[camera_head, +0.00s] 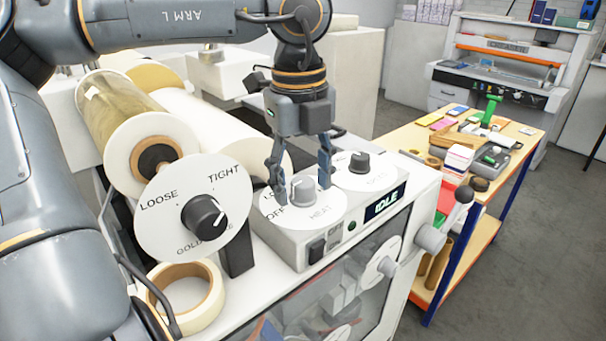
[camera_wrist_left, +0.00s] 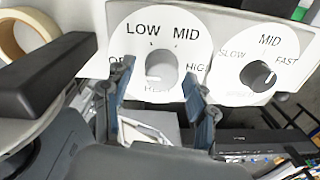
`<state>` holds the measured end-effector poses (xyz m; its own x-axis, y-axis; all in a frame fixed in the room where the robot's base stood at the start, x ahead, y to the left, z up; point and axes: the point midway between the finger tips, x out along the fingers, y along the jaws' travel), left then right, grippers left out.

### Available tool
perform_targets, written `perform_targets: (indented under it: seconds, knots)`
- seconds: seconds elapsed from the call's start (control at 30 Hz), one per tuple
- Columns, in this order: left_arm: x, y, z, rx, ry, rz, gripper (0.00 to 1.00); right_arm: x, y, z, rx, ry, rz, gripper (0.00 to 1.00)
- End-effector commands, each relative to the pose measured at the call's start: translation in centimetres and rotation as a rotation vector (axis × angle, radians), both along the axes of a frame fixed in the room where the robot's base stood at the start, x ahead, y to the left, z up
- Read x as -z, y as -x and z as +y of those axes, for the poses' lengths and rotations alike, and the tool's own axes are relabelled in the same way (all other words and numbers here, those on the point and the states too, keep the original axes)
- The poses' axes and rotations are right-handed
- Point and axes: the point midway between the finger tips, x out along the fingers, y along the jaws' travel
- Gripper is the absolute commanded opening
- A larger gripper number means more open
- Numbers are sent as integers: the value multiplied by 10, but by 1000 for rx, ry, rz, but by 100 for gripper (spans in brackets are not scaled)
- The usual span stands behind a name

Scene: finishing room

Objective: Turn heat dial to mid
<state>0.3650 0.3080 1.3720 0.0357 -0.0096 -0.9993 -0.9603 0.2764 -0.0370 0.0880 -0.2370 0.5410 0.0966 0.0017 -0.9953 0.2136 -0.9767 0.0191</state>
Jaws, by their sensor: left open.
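The heat dial (camera_head: 304,190) is a grey knob on a white round plate on top of the white control box. Its plate reads OFF, LOW, MID and HIGH in the left wrist view, where the knob (camera_wrist_left: 161,68) also shows. I cannot tell clearly which mark the knob points at. My left gripper (camera_head: 300,187) points down over the heat plate, with one finger on each side of the knob. In the left wrist view the open fingers (camera_wrist_left: 158,82) flank the knob with gaps. My right gripper is not in view.
A speed dial (camera_head: 359,162) sits close to the right. A gold tension dial (camera_head: 203,216) marked LOOSE and TIGHT stands left. The display (camera_head: 384,202) reads IDLE, beside a black rocker switch (camera_head: 317,250). A tape roll (camera_head: 187,296) lies at front left. A cluttered wooden cart (camera_head: 520,150) stands right.

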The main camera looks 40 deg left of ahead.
Motion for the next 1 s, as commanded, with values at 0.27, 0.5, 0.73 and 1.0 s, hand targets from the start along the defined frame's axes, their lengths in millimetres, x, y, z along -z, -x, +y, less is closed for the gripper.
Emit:
perform_targets:
  seconds: [0.27,0.5,0.73,1.0]
  knots:
    - [0,0,0,0,0,0,33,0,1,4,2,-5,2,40]
    - [0,0,0,1,0,0,3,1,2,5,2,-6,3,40]
    - [0,0,0,38,0,-1,3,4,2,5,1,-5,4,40]
    - [1,0,0,201,-1,-2,3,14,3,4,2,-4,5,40]
